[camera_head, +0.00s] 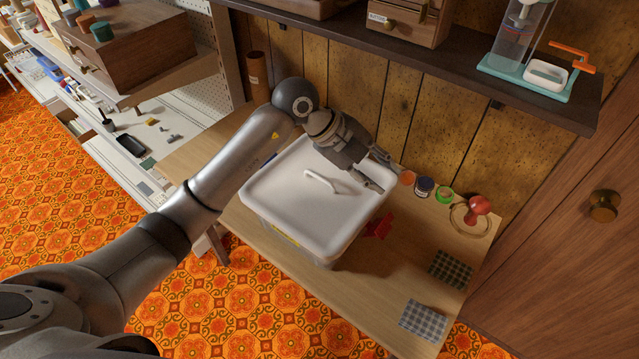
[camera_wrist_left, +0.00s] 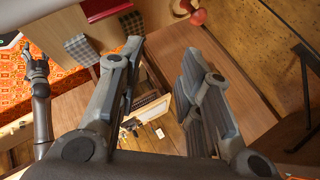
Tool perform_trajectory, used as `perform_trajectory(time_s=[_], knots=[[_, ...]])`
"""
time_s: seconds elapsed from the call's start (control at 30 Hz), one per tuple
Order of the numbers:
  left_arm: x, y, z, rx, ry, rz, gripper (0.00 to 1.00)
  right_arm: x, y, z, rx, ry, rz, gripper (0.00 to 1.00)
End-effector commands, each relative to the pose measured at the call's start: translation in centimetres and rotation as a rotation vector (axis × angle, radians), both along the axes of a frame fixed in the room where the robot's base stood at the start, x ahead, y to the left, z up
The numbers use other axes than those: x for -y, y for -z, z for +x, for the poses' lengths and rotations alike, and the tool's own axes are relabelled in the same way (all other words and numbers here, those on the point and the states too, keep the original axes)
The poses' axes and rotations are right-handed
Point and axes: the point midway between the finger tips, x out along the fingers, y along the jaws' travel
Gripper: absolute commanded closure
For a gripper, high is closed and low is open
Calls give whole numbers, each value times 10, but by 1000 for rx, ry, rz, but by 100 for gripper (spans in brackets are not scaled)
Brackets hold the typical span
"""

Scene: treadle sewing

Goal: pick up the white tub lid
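The white tub lid (camera_head: 285,205) lies flat on the white tub (camera_head: 292,245) on the wooden table in the head view, with a raised handle (camera_head: 325,180) on its top. My left gripper (camera_head: 384,175) is over the lid's far right edge, to the right of the handle, with its fingers pointing right. In the left wrist view its two fingers (camera_wrist_left: 163,55) are spread apart with nothing held between them. I cannot tell whether it touches the lid. What looks like my right gripper (camera_wrist_left: 38,65) shows at the left of the wrist view; its opening is unclear.
A red object (camera_head: 378,227) sits beside the tub. A dark jar (camera_head: 424,187), a green roll (camera_head: 444,194) and a red mushroom-shaped item (camera_head: 478,207) stand along the wall. Folded cloths (camera_head: 424,321) lie at the right. A dark shelf (camera_head: 450,72) overhangs the table's back.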

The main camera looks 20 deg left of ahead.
Motion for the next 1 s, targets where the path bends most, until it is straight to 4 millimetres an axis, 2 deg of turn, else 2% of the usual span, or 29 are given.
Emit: perform_trajectory(time_s=[0.03,0.1,0.2,0.33,0.47,0.7,0.87,1.0], knots=[[-25,4,10,-31,-55,114,67,0,0,0,0,0,0,38],[-58,9,17,-81,-137,253,67,0,0,0,0,0,0,38],[-96,8,23,-135,-249,400,67,0,0,0,0,0,0,38],[-126,4,24,-177,-346,510,67,-1,0,0,1,0,1,38],[-136,11,26,-195,-381,545,67,-3,-3,0,0,1,3,38],[-133,47,32,-196,-380,545,67,-5,-11,0,1,0,6,38],[-132,59,34,-194,-377,543,67,-5,-14,0,0,-1,6,38],[-128,74,37,-198,-376,544,67,-5,-26,0,0,-1,6,38]])
